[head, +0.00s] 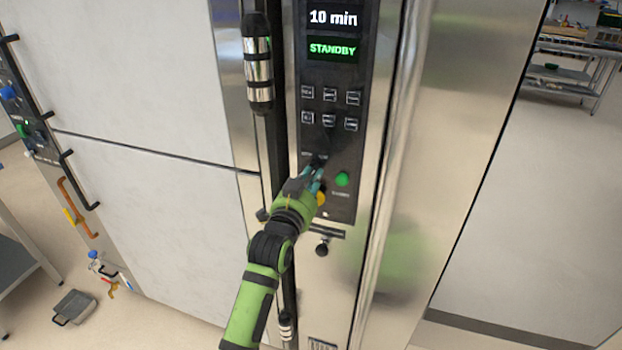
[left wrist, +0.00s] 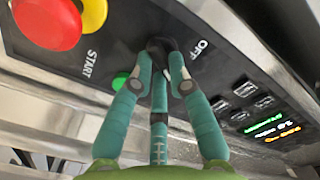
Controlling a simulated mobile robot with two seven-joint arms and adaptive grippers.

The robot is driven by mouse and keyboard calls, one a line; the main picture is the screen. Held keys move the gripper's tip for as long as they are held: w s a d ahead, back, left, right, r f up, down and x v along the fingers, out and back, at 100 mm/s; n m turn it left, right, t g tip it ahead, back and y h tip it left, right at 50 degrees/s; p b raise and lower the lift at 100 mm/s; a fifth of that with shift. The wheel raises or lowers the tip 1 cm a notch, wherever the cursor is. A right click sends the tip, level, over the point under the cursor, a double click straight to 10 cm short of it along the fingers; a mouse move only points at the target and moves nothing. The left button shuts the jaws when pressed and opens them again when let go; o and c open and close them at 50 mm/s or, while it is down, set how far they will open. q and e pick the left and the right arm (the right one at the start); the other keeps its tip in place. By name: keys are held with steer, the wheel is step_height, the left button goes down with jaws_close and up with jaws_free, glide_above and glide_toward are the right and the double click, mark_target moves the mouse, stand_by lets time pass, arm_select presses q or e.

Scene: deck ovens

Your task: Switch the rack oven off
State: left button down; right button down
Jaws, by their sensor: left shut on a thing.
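The rack oven's control panel (head: 355,120) shows in the head view, with a lit display (head: 333,48) reading "10 min" and a green "STANDBY". A dark rotary knob (head: 317,160) sits below the keys, mostly covered by my left gripper (head: 315,174). In the left wrist view my left gripper (left wrist: 163,66) has its teal fingers shut around the black knob (left wrist: 158,44), beside the printed word OFF. The knob's exact pointer direction is hidden by the fingers. My right gripper is in neither view.
A green button (head: 342,179) is close to the right of my fingers. A red stop button with yellow collar (left wrist: 48,22) is nearby in the left wrist view. Several small keys (head: 330,95) lie above. A vertical handle (head: 258,65) stands left of the panel.

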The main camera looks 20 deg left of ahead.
arm_select(q)
steer(key=shift+n, duration=0.4)
steer(key=shift+r+n+p, duration=0.15)
steer(key=shift+n+p, duration=0.6)
steer(key=shift+n, duration=0.25)
steer(key=n+p, duration=0.1)
steer(key=n, duration=0.2)
steer(key=shift+a+r+p, duration=0.1)
steer(key=shift+p, duration=0.2)
steer(key=n+p, duration=0.2)
steer(key=n, duration=0.4)
steer(key=shift+a, duration=0.1)
steer(key=c, duration=1.2)
jaws_free()
steer(key=s, duration=1.2)
steer(key=shift+a, duration=0.2)
